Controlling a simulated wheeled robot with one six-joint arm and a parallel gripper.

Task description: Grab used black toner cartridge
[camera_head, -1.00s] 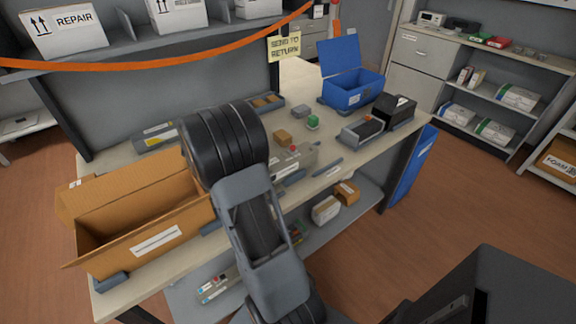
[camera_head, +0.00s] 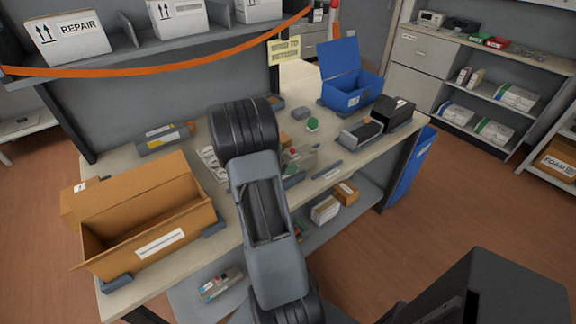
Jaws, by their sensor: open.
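A long dark grey cartridge-like unit (camera_head: 158,140) with a yellow and white label and an orange end lies at the back left of the workbench. I cannot tell which of these is the used black toner cartridge. My arm reaches up over the middle of the bench, and its large black joint covers part of the top. My gripper is hidden from this view.
An open cardboard box (camera_head: 150,225) fills the bench's left front. An open blue bin (camera_head: 352,92) stands at the back right. Small parts, a green-topped item (camera_head: 312,125) and a grey fixture (camera_head: 300,160) lie mid-bench. An orange strap (camera_head: 160,66) crosses behind; boxes lie on the lower shelf.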

